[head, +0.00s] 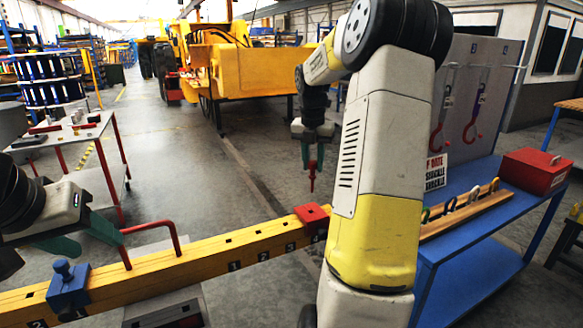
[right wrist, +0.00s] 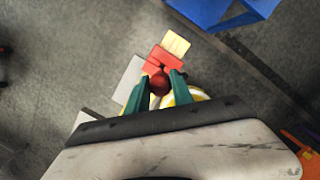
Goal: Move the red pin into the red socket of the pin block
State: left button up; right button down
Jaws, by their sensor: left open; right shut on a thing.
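The red pin (head: 312,179) hangs upright from my right gripper (head: 313,160), which is shut on it. In the right wrist view, the pin's round red top (right wrist: 160,83) shows between the green fingers. The pin is in the air above a red block (head: 312,213) on the right end of a long yellow beam with numbered holes (head: 200,262). That red block also shows in the right wrist view (right wrist: 158,60), just beyond the pin. Its socket opening is not clear. My left gripper (head: 100,246) is open and empty, beside a red bent handle (head: 150,229) on the beam.
A blue block with a knob (head: 68,288) sits on the beam's left end. A blue bench (head: 480,268) with a red box (head: 535,171) and a hook rack (head: 465,212) stands right. A wheeled table (head: 62,142) is at left. My right arm hides part of the beam's right end.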

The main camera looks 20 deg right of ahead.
jog(key=shift+r, duration=2.55)
